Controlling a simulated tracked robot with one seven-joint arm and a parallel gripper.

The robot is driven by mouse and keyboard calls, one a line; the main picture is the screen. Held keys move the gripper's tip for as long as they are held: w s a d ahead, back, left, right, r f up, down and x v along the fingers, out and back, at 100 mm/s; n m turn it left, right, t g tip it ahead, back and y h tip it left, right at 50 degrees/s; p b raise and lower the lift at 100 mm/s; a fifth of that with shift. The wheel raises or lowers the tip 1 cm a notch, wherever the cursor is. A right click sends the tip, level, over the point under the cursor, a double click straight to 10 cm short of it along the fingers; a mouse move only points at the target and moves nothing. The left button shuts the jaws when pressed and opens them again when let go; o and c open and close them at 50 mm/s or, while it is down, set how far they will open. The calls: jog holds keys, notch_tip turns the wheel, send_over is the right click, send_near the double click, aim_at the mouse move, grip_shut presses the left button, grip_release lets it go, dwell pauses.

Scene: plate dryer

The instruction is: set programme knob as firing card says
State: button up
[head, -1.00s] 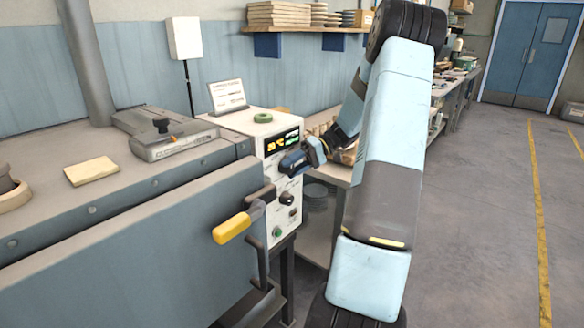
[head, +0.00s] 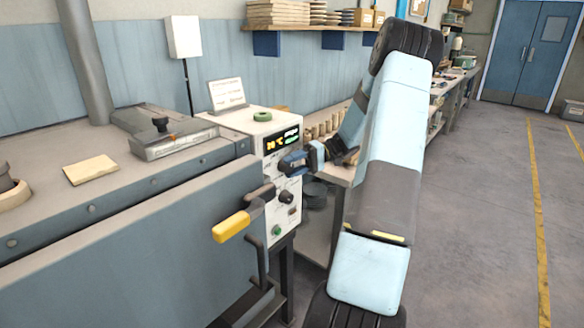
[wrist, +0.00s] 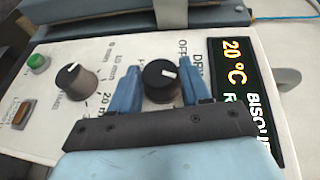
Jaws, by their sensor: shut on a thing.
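The programme knob (wrist: 160,82) is black and round with a white pointer mark, beside the printed words "OFF" and "DRY", the latter partly hidden. My gripper (wrist: 161,92) has its blue fingers on both sides of this knob and is shut on it. In the head view my gripper (head: 287,163) is at the front of the white control box (head: 257,131) and covers the knob.
A second black knob (wrist: 76,82) with minute marks, a green button (wrist: 38,64) and an orange switch (wrist: 22,114) are on the same panel. A yellow-handled lever (head: 233,227) sticks out below my gripper. A green ring (head: 263,116) lies on the box. Open floor is right.

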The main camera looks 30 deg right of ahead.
jog(key=o, duration=0.8)
jog(key=shift+d+f, duration=0.1)
jog(key=shift+f, duration=0.05)
jog(key=shift+c, duration=0.2)
jog(key=shift+o, duration=1.4)
jog(key=d+r, duration=0.2)
jog(key=d, duration=1.1)
jog(key=shift+s+d, duration=0.25)
jog(key=shift+s, duration=0.05)
jog(key=shift+r, duration=0.1)
